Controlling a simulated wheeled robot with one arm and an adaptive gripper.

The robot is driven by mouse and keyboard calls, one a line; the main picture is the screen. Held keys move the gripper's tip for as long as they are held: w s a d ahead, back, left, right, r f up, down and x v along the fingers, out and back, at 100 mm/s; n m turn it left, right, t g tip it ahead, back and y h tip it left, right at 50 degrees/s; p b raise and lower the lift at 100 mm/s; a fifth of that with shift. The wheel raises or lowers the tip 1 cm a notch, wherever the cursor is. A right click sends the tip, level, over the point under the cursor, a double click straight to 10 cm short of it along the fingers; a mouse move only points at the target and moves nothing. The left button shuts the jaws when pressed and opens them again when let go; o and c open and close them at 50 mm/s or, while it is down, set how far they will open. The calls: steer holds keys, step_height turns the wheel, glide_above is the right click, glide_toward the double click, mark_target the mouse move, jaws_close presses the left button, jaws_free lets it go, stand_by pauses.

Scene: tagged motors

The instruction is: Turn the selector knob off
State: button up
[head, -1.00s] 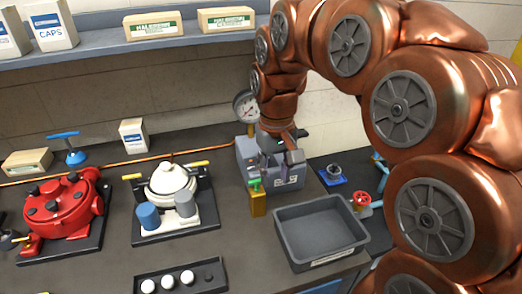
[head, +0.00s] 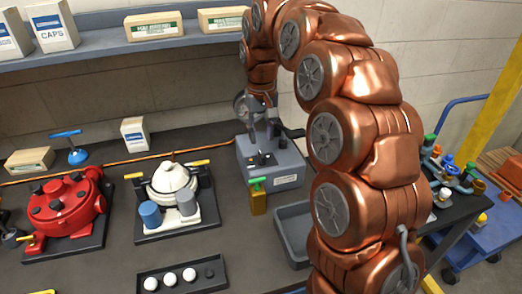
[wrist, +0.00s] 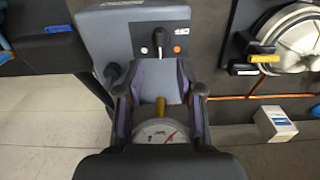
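The grey control box (head: 278,178) stands on the bench near the middle of the head view. It also shows at the top of the wrist view (wrist: 120,35). In the wrist view its black selector knob (wrist: 158,40) points roughly up and down the picture, between a small white button and an orange one. My gripper (head: 262,133) is over the back part of the box. In the wrist view its two fingers (wrist: 158,82) are apart with nothing held. The knob lies beyond the fingertips, apart from them. I cannot read the knob's position marks.
A round gauge (wrist: 158,132) sits close below the fingers in the wrist view. A brass valve with a green handle (head: 258,198) stands before the box. A grey tray (head: 292,235), partly behind my arm, is nearby. A shelf (head: 110,40) runs along the wall.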

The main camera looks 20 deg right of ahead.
mark_target(261, 154)
steer(key=shift+f+p, duration=0.85)
steer(key=shift+f, duration=2.45)
steer(key=shift+c, duration=0.2)
jaws_close()
